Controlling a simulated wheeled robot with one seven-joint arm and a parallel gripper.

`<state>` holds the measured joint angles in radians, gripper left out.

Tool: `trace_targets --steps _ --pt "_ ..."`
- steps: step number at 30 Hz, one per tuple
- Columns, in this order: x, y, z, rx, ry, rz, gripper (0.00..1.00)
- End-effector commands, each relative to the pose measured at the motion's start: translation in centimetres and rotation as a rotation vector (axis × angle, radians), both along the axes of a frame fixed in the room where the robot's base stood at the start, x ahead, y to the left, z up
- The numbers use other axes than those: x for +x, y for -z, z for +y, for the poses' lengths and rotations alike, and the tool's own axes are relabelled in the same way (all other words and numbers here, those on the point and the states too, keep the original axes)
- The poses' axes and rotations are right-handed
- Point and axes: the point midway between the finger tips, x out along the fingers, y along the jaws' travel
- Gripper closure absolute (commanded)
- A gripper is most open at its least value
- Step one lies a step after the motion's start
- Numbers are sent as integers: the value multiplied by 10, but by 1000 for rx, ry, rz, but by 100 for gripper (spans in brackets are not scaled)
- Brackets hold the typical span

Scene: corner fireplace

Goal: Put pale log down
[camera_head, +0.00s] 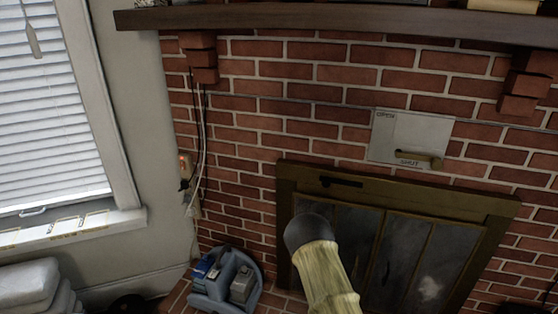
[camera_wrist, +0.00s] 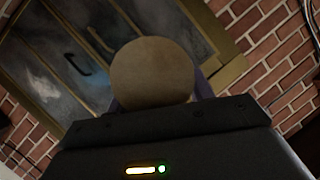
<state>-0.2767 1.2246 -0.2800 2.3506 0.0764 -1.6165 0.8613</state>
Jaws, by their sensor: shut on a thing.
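The pale log (camera_head: 328,276) shows in the head view at the bottom centre, yellowish with a darker round end. It is tilted, in front of the fireplace doors, and its lower part is cut off by the frame edge. In the wrist view the log (camera_wrist: 152,73) shows as a round tan end face just past my gripper (camera_wrist: 155,100). My gripper is shut on the log; its fingers are mostly hidden behind the log and the dark gripper body. My gripper is not seen in the head view.
The brass-framed fireplace doors (camera_head: 400,255) are behind the log. A grey-blue caddy (camera_head: 246,262) with items stands on the brick hearth to the left. A wooden mantel (camera_head: 340,18) runs above. A window (camera_head: 45,110) and stacked pale cushions (camera_head: 30,285) are at left.

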Motion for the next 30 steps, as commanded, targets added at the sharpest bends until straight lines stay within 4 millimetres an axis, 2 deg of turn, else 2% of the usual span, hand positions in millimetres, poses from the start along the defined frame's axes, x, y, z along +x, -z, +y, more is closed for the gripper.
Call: trace_targets --steps 1,6,9,22,27,30 --pt "0 -20 0 0 0 -4 100" --pt "-3 -48 0 0 0 -4 100" --pt "-5 -59 0 -1 0 -4 100" --pt "-6 -62 0 0 0 -4 100" --pt "-19 -61 0 -1 0 -2 100" --pt "-19 -62 0 0 0 -5 100"
